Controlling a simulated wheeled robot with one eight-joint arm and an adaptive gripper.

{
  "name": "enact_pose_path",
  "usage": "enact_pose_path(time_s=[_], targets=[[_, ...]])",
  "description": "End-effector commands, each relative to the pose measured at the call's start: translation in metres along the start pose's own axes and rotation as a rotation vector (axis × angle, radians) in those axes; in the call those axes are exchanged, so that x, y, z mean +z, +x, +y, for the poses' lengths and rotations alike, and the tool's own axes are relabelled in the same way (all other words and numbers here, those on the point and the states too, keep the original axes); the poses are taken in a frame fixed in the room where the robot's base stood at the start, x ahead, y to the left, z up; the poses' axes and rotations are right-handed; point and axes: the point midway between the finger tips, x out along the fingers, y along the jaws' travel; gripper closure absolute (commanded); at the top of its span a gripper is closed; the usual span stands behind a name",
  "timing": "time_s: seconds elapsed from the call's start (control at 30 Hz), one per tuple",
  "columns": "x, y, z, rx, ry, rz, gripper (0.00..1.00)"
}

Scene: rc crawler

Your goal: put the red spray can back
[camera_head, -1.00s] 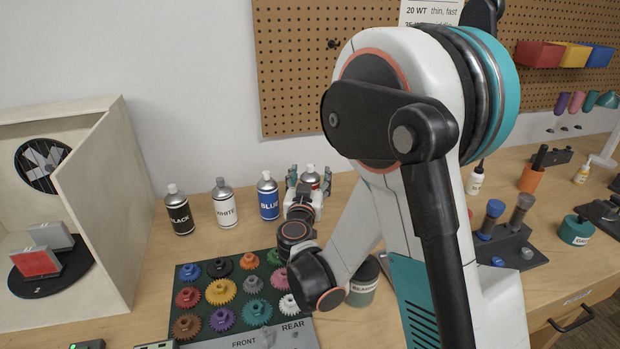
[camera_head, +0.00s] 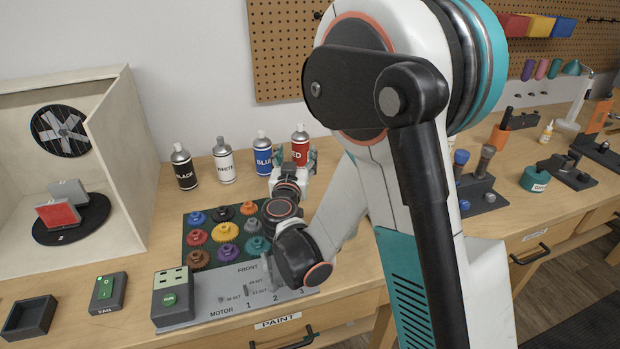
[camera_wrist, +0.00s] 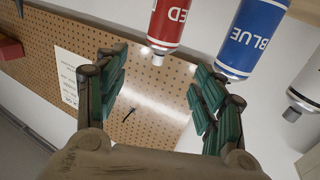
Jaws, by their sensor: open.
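The red spray can (camera_head: 300,148) stands upright on the bench at the right end of a row, beside the blue can (camera_head: 262,156). The white can (camera_head: 224,162) and black can (camera_head: 184,168) stand further left. In the wrist view, which looks upside down, the red can (camera_wrist: 171,22) appears beyond the gap between the fingertips of my gripper (camera_wrist: 158,62). I see no finger touching it. The blue can (camera_wrist: 248,38) is close to the right finger.
A gear board (camera_head: 190,240) lies in front of the cans, under my arm. An open-fronted booth (camera_head: 125,150) stands at the left. A pegboard (camera_head: 275,45) hangs on the wall behind. Bottles and tool holders occupy the bench at the right.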

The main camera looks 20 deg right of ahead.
Motion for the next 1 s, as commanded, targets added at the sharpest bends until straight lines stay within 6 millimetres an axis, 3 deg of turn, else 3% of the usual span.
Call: enact_pose_path(time_s=[0.17, 0.47, 0.7, 1.0], targets=[[-0.015, -0.007, 0.024, 0.039, -0.02, -0.072, 0.37], [-0.035, -0.048, 0.081, 0.088, -0.084, -0.307, 0.37], [-0.036, -0.104, 0.117, 0.056, -0.132, -0.513, 0.37], [-0.026, -0.182, 0.139, -0.063, -0.172, -0.724, 0.37]])
